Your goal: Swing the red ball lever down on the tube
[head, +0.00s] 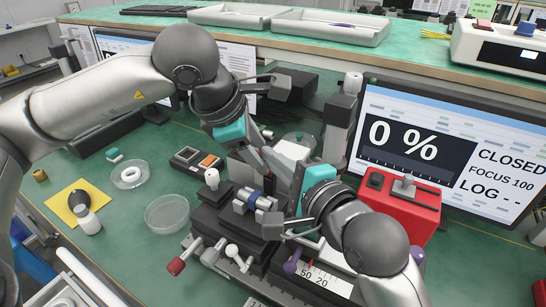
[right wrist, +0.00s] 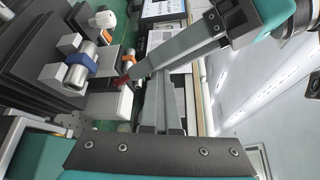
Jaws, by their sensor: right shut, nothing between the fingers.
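The metal tube with a blue ring (head: 255,198) lies on the dark stage block in the middle of the head view. It also shows at the left of the right wrist view (right wrist: 80,68). A small dark red part (right wrist: 123,80) shows beside the tube, by a fingertip of my left gripper; I cannot tell if it is the lever's ball. My left gripper (head: 264,160) reaches in above and behind the tube, and its opening is unclear. My right gripper (right wrist: 156,88) is shut and empty, to the right of the tube. The arms partly hide the lever area.
A red box with a grey knob (head: 408,207) stands to the right, before a monitor (head: 450,150) reading 0 % and CLOSED. A clear dish (head: 167,214) and a red-tipped handle (head: 176,266) are left of the stage.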

